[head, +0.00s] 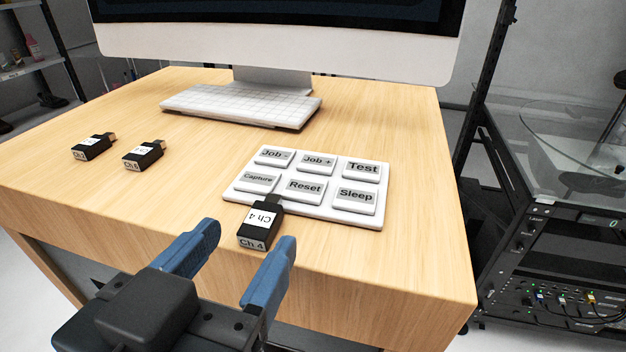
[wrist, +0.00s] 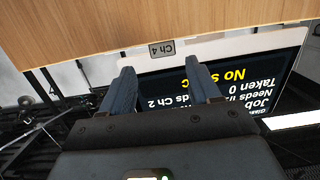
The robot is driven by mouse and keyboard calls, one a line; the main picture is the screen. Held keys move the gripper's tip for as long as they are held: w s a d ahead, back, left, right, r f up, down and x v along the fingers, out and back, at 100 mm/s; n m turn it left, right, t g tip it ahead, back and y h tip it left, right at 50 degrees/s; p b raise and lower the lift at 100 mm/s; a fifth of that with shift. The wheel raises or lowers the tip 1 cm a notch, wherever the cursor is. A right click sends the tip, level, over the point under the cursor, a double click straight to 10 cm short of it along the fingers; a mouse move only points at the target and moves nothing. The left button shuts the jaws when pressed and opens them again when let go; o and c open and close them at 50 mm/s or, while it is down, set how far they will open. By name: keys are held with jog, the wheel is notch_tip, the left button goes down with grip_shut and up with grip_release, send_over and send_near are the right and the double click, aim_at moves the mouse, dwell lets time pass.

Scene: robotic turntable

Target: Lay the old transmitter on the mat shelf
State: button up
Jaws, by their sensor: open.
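A black transmitter labelled Ch 4 (head: 259,224) lies on the desk against the front edge of the button panel, its connector end toward the panel. Its Ch 4 end face (wrist: 161,49) shows upside down in the wrist view, beyond the fingertips. My gripper (head: 245,243) is open and empty at the desk's front edge, its blue fingers pointing toward this transmitter; they also show in the wrist view (wrist: 160,72). Two more black transmitters, one labelled Ch 6 (head: 143,155) and one with a hard-to-read label (head: 93,147), lie at the left. I cannot make out the mat shelf.
The white button panel (head: 230,190) lies mid-right on the desk (head: 390,270). A keyboard (head: 240,104) and monitor (head: 270,45) stand behind. A rack with a glass-covered turntable (head: 570,125) stands at the right. The desk's left front is clear.

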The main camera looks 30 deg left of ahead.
aim_at(262, 215)
jog(key=x, duration=0.1)
jog(key=p+x, duration=0.1)
jog(key=x, duration=0.3)
jog(key=shift+a+f, duration=0.15)
jog(key=shift+a, duration=0.2)
jog(key=c, duration=1.1)
jog(key=shift+c, duration=0.2)
